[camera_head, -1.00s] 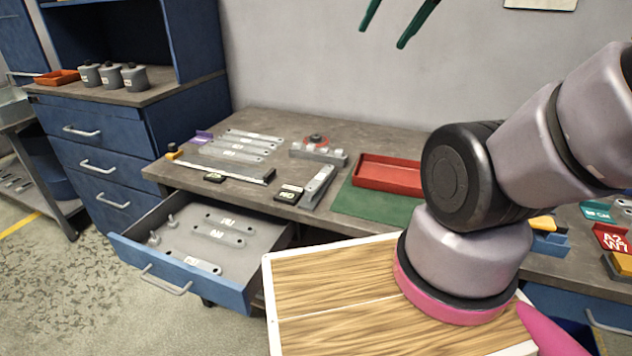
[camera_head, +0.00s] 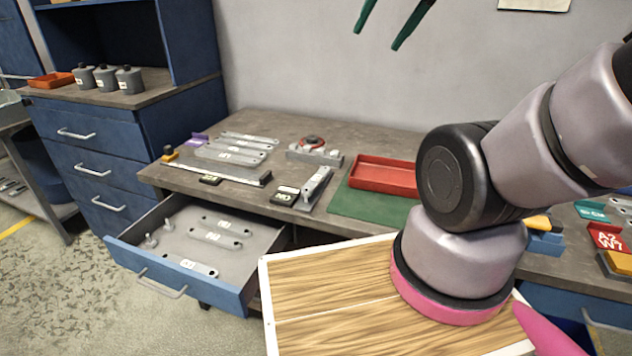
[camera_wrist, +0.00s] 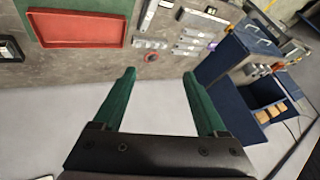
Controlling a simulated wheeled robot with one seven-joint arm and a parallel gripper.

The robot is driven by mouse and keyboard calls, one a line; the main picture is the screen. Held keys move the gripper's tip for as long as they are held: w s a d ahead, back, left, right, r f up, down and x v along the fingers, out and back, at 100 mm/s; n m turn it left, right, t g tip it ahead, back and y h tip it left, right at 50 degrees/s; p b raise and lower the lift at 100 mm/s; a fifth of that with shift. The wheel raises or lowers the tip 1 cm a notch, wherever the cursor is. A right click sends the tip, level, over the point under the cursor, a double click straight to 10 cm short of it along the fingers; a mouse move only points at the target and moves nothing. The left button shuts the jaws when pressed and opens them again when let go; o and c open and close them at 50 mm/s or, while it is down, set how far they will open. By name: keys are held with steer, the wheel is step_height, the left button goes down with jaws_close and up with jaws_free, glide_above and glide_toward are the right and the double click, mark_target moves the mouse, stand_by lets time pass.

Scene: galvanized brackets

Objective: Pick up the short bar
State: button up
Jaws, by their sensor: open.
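Several flat grey bars with white labels are in view; I cannot tell for sure which is the short bar. A group of bars (camera_head: 238,148) lies side by side at the back left of the workbench and also shows in the wrist view (camera_wrist: 190,44). More bars (camera_head: 214,237) lie spaced apart in the open drawer (camera_head: 180,285). My gripper (camera_head: 388,22) has green fingers and is raised high in front of the wall, well away from all bars. In the wrist view its fingers (camera_wrist: 160,85) are wide apart with nothing between them.
A red tray (camera_head: 383,162) sits on a green mat (camera_head: 350,204) at the bench's middle. A long straightedge (camera_head: 220,173) and an angled grey bracket (camera_head: 318,187) lie near the front edge. Upright pegs (camera_head: 150,238) stand in the drawer. A wood-topped board (camera_head: 330,285) is in front.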

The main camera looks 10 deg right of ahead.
steer(key=w+f+n+g+h, duration=0.2)
steer(key=w+f+n, duration=0.4)
steer(key=w+n, duration=0.3)
steer(key=n+g, duration=0.4)
steer(key=n, duration=2)
glide_above(316, 178)
steer(key=s, duration=0.1)
steer(key=shift+h, duration=0.4)
step_height(316, 178, down, 31)
steer(key=shift+s+r, duration=0.15)
steer(key=shift+r, duration=0.05)
steer(key=shift+w+d+f, duration=0.1)
steer(key=shift+w+f, duration=0.15)
steer(key=shift+f, duration=0.7)
steer(key=shift+w+a+f, duration=0.1)
steer(key=shift+w+f, duration=0.1)
steer(key=shift+f, duration=0.8)
steer(key=shift+w+d+f, duration=0.1)
steer(key=shift+w+f, duration=0.15)
steer(key=shift+f, duration=0.7)
jaws_close()
